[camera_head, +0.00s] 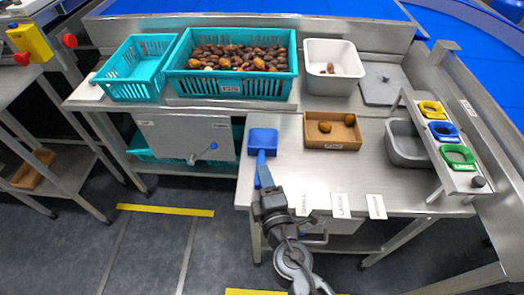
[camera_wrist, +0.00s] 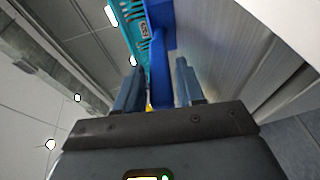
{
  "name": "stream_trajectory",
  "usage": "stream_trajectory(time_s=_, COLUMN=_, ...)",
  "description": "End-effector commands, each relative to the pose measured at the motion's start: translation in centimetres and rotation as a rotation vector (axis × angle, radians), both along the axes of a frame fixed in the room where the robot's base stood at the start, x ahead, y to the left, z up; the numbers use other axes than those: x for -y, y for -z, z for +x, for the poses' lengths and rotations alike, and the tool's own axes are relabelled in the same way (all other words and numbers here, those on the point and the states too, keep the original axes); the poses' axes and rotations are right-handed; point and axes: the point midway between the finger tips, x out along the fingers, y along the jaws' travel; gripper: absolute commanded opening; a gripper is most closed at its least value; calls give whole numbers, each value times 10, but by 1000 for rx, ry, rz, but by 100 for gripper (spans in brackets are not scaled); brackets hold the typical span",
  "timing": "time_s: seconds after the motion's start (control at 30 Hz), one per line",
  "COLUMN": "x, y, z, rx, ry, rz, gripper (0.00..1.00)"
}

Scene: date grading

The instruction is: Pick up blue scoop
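The blue scoop (camera_head: 263,137) is at the left end of the steel table, with its pan towards the back and its handle pointing towards me. My gripper (camera_head: 265,190) is at the near end of the handle. In the wrist view the scoop (camera_wrist: 161,60) runs between the two fingers of my gripper (camera_wrist: 159,85). The fingers are apart, one on each side of the handle, with narrow gaps showing. The lower end of the handle is hidden by the gripper body.
A brown tray (camera_head: 330,146) with two dates, a grey bin (camera_head: 403,148) and white label cards (camera_head: 341,206) are to the right. Behind stand a teal crate of dates (camera_head: 232,88), an empty teal crate (camera_head: 135,88) and a white bin (camera_head: 334,86). Bare table lies right of the scoop.

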Motion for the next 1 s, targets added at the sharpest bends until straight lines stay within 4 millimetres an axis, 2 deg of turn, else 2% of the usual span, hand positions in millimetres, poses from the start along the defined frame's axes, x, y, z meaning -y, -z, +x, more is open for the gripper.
stream_trajectory(time_s=0.03, x=0, y=0, z=0, rx=0, ry=0, rz=0, gripper=34)
stream_trajectory(time_s=0.4, x=0, y=0, z=0, rx=0, ry=0, rz=0, gripper=0)
stream_trajectory(time_s=0.77, x=0, y=-3, z=0, rx=1, ry=0, rz=0, gripper=0)
stream_trajectory(time_s=1.0, x=0, y=-27, z=0, rx=3, ry=0, rz=2, gripper=0)
